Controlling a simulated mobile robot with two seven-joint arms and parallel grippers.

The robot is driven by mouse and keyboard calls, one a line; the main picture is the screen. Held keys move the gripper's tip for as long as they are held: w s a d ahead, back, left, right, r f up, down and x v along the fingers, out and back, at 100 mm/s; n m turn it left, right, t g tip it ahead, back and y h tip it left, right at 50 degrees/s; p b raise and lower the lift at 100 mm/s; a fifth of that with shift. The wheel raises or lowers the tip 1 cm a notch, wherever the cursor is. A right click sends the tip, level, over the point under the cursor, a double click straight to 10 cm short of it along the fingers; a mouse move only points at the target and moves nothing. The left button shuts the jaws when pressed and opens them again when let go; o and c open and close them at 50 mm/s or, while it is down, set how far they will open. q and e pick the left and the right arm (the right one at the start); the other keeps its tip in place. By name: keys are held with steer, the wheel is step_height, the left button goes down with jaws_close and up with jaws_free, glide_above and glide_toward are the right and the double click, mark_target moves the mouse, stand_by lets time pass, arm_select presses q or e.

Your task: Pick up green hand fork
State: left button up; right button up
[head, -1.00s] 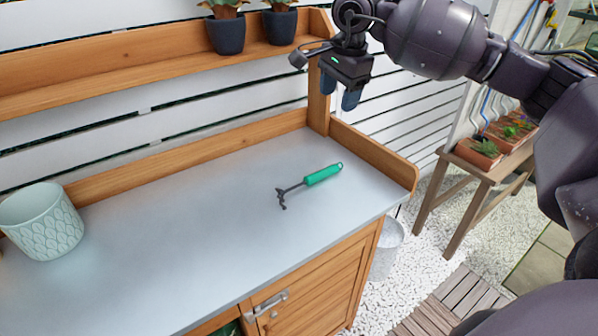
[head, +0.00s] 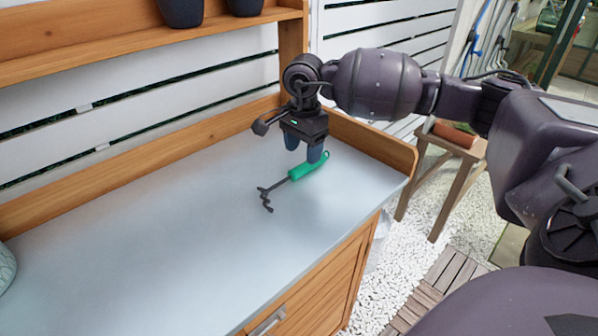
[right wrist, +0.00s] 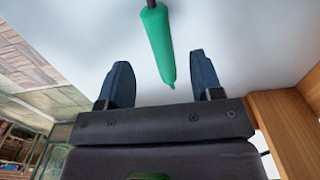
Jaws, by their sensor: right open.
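The green hand fork (head: 307,167) lies on the grey worktop, its dark tines (head: 265,198) pointing to the lower left and its green handle to the upper right. My right gripper (head: 303,158) is over the handle end, pointing down, open and empty. In the right wrist view the green handle (right wrist: 158,45) runs down from the top edge, its tip between the two open fingers of the gripper (right wrist: 160,82). The fingers do not touch it there. My left gripper is not in view.
The grey worktop (head: 150,240) is clear around the fork. A wooden rim (head: 370,142) borders its right end, close to my right gripper. A shelf (head: 120,45) with dark pots (head: 181,10) is above. A pale patterned pot (head: 5,268) shows at the left edge.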

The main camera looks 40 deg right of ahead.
mark_target(303, 165)
step_height(303, 165, down, 5)
steer(key=shift+w+d+f+b, duration=0.1)
steer(key=shift+d+b, duration=0.05)
steer(key=shift+b, duration=0.25)
steer(key=c, duration=1.1)
